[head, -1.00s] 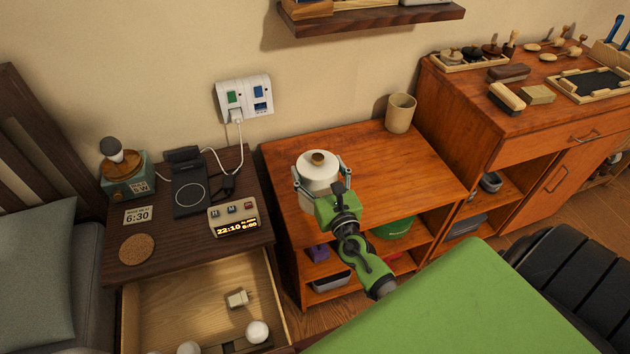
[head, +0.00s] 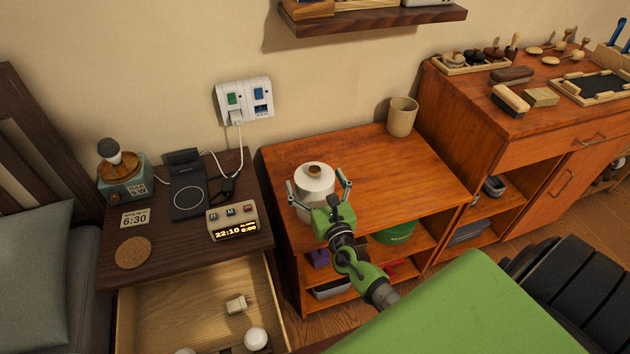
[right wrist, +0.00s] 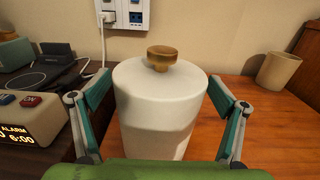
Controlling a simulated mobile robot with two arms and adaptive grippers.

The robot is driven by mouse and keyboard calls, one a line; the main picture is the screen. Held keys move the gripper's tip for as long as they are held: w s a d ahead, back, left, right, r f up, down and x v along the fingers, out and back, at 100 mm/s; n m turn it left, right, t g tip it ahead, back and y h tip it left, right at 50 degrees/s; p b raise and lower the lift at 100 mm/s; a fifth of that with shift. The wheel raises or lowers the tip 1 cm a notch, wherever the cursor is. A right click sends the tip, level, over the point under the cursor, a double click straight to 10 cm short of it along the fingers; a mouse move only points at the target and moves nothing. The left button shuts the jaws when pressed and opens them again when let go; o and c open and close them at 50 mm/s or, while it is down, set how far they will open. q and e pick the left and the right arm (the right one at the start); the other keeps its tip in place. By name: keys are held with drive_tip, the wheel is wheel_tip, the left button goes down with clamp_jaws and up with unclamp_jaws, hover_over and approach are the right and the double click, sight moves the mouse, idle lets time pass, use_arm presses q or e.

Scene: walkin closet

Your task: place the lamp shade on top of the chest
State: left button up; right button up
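The white lamp shade (head: 314,184), a cylinder with a brass-coloured knob on top, stands upright on the left front part of the low orange-brown wooden chest (head: 376,172) with open shelves. In the right wrist view the lamp shade (right wrist: 160,105) fills the middle. My right gripper (head: 319,185) is open, with one finger on each side of the shade and small gaps between. Its teal fingers also show in the right wrist view (right wrist: 158,97). The lower front of the shade is hidden by my gripper. My left gripper is not in view.
A beige cup (head: 402,116) stands at the chest's back right. A dark nightstand (head: 185,240) with a clock (head: 233,220), a charger and an open drawer is at left. A taller cabinet (head: 470,130) adjoins at right. A wall shelf (head: 375,20) hangs above. The chest's middle top is clear.

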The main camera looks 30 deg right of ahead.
drive_tip(key=shift+r, duration=0.1)
drive_tip(key=shift+s, duration=0.15)
drive_tip(key=v, duration=1.2)
drive_tip(key=s+f+m+g, duration=0.3)
drive_tip(key=s+f+m, duration=0.1)
drive_tip(key=f, duration=0.6)
drive_tip(key=s+f+m+g, duration=0.3)
drive_tip(key=s+f+m, duration=0.15)
drive_tip(key=f, duration=0.45)
drive_tip(key=s+f+m+g, duration=0.3)
drive_tip(key=s+f+m, duration=0.15)
drive_tip(key=f, duration=0.55)
drive_tip(key=s+a+f+m+g+y, duration=0.1)
drive_tip(key=s+a+f+m+g, duration=0.1)
drive_tip(key=s+f+m, duration=0.3)
drive_tip(key=s+a+f+m+g+y, duration=0.1)
drive_tip(key=s+a+f+m+g, duration=0.2)
drive_tip(key=s, duration=0.9)
drive_tip(key=s+a+f+m+g+y, duration=0.2)
drive_tip(key=s+f+m, duration=0.6)
drive_tip(key=m, duration=0.2)
drive_tip(key=shift+s+a+f+g+p, duration=0.25)
drive_tip(key=shift+a+f+g+p, duration=0.05)
drive_tip(key=shift+a+f+p, duration=0.1)
